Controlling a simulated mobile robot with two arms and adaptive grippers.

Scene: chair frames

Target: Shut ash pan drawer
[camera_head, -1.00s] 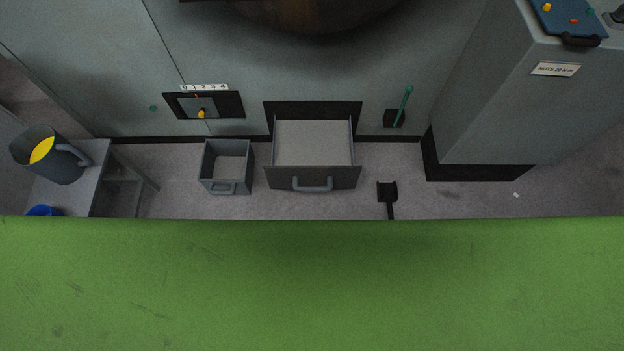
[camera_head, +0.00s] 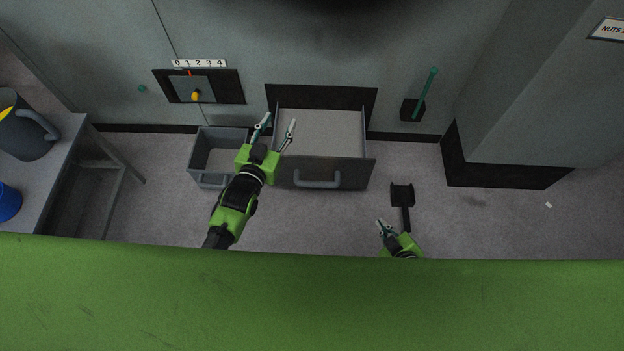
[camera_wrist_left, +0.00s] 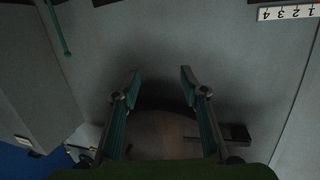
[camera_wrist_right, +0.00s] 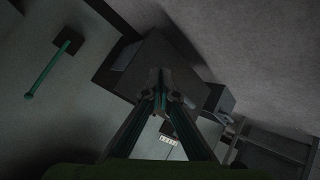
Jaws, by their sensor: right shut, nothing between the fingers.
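The ash pan drawer (camera_head: 322,172) is a grey box pulled out of a dark opening at the foot of the grey wall, with a bar handle (camera_head: 317,182) on its front. My left gripper (camera_head: 277,129) is open and empty, in the head view over the drawer's left edge; I cannot tell its height. In the left wrist view its fingers (camera_wrist_left: 158,88) are apart with nothing between them. My right gripper (camera_head: 382,226) is shut and empty, in front of the drawer to the right. The drawer (camera_wrist_right: 150,62) shows beyond its closed fingers (camera_wrist_right: 160,90) in the right wrist view.
A grey open bin (camera_head: 207,181) stands left of the drawer. A black shovel (camera_head: 402,196) lies on the floor to the right. A green lever (camera_head: 426,92) sticks out of the wall. A table (camera_head: 63,165) with a pail (camera_head: 22,138) stands at left, a cabinet (camera_head: 520,100) at right.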

